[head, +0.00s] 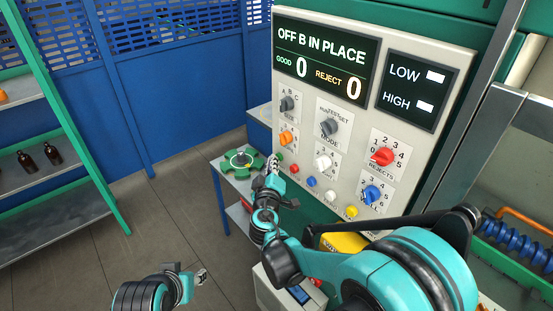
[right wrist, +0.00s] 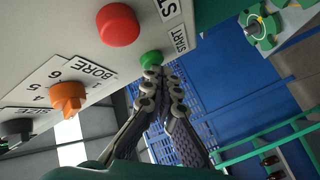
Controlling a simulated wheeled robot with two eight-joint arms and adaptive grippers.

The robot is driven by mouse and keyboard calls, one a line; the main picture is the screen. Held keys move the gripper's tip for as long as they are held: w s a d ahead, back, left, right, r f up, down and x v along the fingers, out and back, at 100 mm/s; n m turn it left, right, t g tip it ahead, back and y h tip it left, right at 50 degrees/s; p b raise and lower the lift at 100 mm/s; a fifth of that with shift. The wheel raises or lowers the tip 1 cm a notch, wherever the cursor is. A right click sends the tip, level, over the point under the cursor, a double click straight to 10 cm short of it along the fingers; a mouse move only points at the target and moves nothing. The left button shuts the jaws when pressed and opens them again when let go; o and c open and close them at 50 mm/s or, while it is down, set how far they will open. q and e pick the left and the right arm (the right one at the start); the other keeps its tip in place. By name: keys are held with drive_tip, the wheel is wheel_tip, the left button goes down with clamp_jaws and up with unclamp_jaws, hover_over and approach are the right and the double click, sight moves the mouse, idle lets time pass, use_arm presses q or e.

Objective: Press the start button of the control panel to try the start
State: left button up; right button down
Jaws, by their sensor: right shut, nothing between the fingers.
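The control panel (head: 350,150) is a pale upright board with a dark display reading "OFF B IN PLACE", GOOD 0 and REJECT 0. In the right wrist view the start button (right wrist: 151,58) is a green round cap beside the label START. My right gripper (head: 273,165) is shut and empty. Its fingertips (right wrist: 160,73) are right at the near edge of the green cap; I cannot tell if they touch it. In the head view the gripper largely hides this button. My left gripper (head: 202,277) is low at the bottom left, away from the panel, its jaws too small to judge.
A red button (right wrist: 118,25) sits close to the green one, and an orange knob (right wrist: 67,98) is farther along. A small table with a green star-shaped wheel (head: 240,162) stands left of the panel. A shelf with amber bottles (head: 53,154) is at far left.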

drive_tip(key=shift+s+a, duration=0.55)
drive_tip(key=shift+a, duration=0.1)
drive_tip(key=s+a, duration=0.1)
drive_tip(key=a, duration=0.1)
drive_tip(key=s+a, duration=0.2)
drive_tip(key=shift+b, duration=0.3)
idle(0.3)
drive_tip(key=shift+f, duration=0.1)
idle(0.6)
